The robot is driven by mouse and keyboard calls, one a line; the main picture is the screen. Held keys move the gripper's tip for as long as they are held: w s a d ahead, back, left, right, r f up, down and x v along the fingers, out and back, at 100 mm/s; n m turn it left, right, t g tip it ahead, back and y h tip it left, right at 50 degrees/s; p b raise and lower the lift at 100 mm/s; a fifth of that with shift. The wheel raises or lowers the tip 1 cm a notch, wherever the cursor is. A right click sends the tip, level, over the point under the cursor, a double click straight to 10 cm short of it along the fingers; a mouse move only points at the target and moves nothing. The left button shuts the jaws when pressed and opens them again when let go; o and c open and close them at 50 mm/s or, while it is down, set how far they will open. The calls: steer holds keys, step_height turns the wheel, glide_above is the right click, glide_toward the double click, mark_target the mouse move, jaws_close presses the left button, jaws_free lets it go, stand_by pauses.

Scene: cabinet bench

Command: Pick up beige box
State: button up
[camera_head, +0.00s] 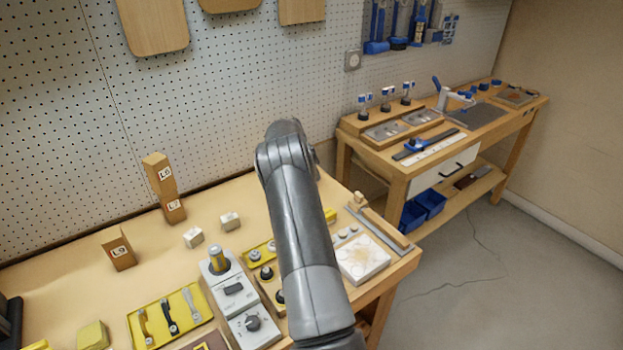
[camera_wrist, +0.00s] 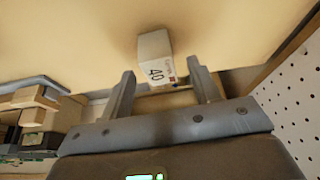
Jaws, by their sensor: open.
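In the wrist view a small beige box (camera_wrist: 156,58) with a "40" label stands on the tan bench surface, just beyond and between my gripper's (camera_wrist: 161,70) two fingertips. The fingers are apart, with nothing held; whether either touches the box is unclear. In the head view my arm hides my gripper. Two small pale boxes, one on the left (camera_head: 193,237) and one on the right (camera_head: 230,221), stand on the bench left of my arm. I cannot tell whether either is the "40" box.
Brown blocks, two stacked (camera_head: 160,175) and one alone (camera_head: 118,250), stand toward the pegboard. A yellow tray (camera_head: 150,318) with tools, a grey control box (camera_head: 235,290) and a white plate (camera_head: 363,258) crowd the front. A second bench (camera_head: 385,165) stands at right.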

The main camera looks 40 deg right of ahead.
steer(key=x, duration=0.2)
steer(key=shift+d+f, duration=0.15)
steer(key=shift+f, duration=0.05)
steer(key=shift+c, duration=0.3)
steer(key=c, duration=1)
